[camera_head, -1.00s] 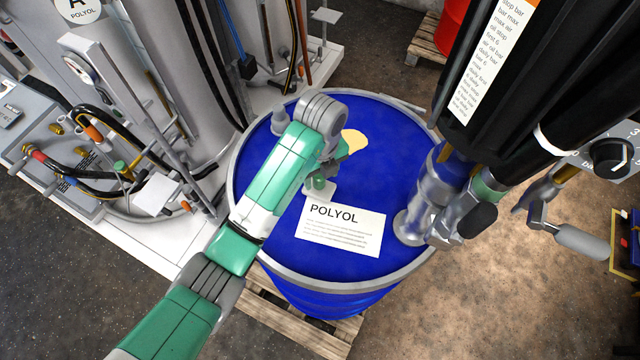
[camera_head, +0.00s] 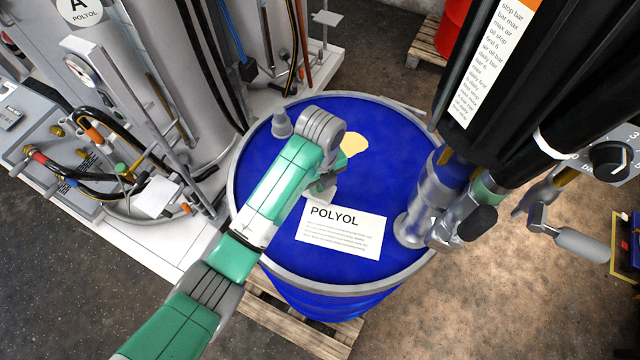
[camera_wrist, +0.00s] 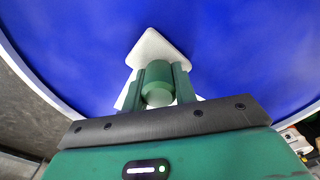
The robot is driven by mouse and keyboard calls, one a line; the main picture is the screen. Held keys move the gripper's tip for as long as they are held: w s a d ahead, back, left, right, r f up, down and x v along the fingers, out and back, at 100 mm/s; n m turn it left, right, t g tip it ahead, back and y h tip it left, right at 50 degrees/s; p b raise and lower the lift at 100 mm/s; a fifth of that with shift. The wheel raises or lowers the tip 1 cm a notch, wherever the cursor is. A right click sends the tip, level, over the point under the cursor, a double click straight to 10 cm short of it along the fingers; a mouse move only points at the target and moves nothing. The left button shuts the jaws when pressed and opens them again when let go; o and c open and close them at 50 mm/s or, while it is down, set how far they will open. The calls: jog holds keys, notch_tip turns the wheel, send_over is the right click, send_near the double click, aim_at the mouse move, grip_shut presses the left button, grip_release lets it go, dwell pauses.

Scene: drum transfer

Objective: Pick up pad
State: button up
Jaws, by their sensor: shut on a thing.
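The pad is white with a pointed front and a round green knob. In the wrist view the pad (camera_wrist: 153,47) lies below my gripper (camera_wrist: 157,84), against the blue lid. The gripper's two green fingers are shut on the knob, one on each side. In the head view the pad (camera_head: 326,196) shows just above the POLYOL label, partly hidden by my gripper (camera_head: 322,181) and wrist. I cannot tell whether the pad touches the lid or is slightly above it.
A pale yellow patch (camera_head: 354,145) lies on the blue drum's lid (camera_head: 385,180), above and right of the pad. A metal pump (camera_head: 425,200) stands at the lid's right. A grey bung fitting (camera_head: 281,122) stands at the upper left. Tank equipment fills the left.

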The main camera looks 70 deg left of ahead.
jog(key=r, duration=0.3)
jog(key=shift+s+d+r, duration=0.2)
jog(key=shift+d, duration=0.05)
jog(key=s+d+r+p, duration=0.1)
jog(key=s+d+p, duration=0.5)
jog(key=s+d, duration=0.4)
jog(key=shift+d+r, duration=0.2)
jog(key=shift+d, duration=0.55)
